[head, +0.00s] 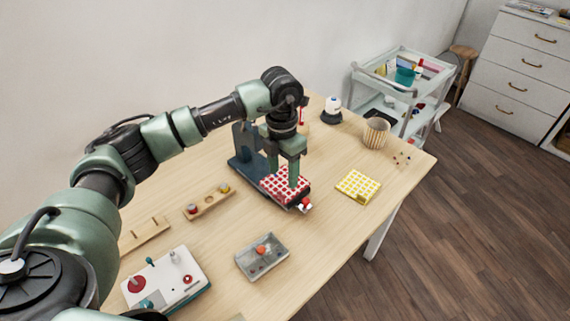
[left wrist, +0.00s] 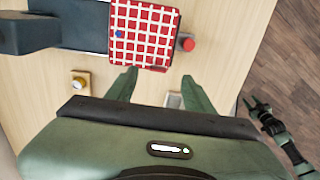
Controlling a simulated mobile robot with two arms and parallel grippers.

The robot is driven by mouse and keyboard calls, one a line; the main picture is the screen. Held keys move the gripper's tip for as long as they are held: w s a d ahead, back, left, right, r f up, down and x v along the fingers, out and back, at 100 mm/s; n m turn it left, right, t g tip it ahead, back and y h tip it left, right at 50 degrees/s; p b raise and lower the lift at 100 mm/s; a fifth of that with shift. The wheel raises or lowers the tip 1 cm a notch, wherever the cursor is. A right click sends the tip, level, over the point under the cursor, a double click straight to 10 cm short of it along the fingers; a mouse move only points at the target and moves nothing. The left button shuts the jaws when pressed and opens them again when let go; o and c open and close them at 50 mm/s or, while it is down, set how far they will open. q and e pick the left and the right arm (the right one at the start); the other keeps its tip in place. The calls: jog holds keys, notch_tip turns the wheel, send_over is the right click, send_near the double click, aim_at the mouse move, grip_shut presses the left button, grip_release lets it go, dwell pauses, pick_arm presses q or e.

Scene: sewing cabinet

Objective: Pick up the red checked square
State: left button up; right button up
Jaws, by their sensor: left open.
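The red checked square (head: 279,183) lies on the dark base of the sewing machine in the middle of the table. In the left wrist view the red checked square (left wrist: 142,32) is at the top, with a small blue dot near its left edge. My left gripper (head: 284,172) points down over the square in the head view, hiding part of it. In the left wrist view my left gripper (left wrist: 158,88) is open and empty, its two fingers apart below the square's near edge.
The blue-grey sewing machine (head: 241,165) stands left of the square. A yellow checked square (head: 358,187), a grey tray (head: 262,256), a wooden spool holder (head: 208,203) and a striped cup (head: 375,133) are around it. The table is clear between the square and the yellow one.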

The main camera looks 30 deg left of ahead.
aim_at(280, 194)
pick_arm(q)
jog(key=shift+a+f, duration=0.3)
jog(key=shift+f, duration=0.05)
jog(key=shift+s+d+f+p, duration=0.1)
jog(key=shift+s+f+p, duration=0.25)
jog(key=shift+f, duration=0.25)
jog(key=shift+s+d+f+p, duration=0.1)
jog(key=shift+s+f+p, duration=0.15)
jog(key=shift+f+p, duration=0.25)
notch_tip(280, 194, down, 3)
jog(key=shift+a+f, duration=0.1)
jog(key=shift+f+p, duration=0.3)
jog(key=shift+f, duration=0.15)
grip_shut()
pick_arm(e)
jog(key=shift+s+d+r, duration=0.1)
jog(key=shift+s+r, duration=0.15)
jog(key=shift+r, duration=0.35)
jog(key=shift+s+r, duration=0.25)
jog(key=shift+r, duration=0.3)
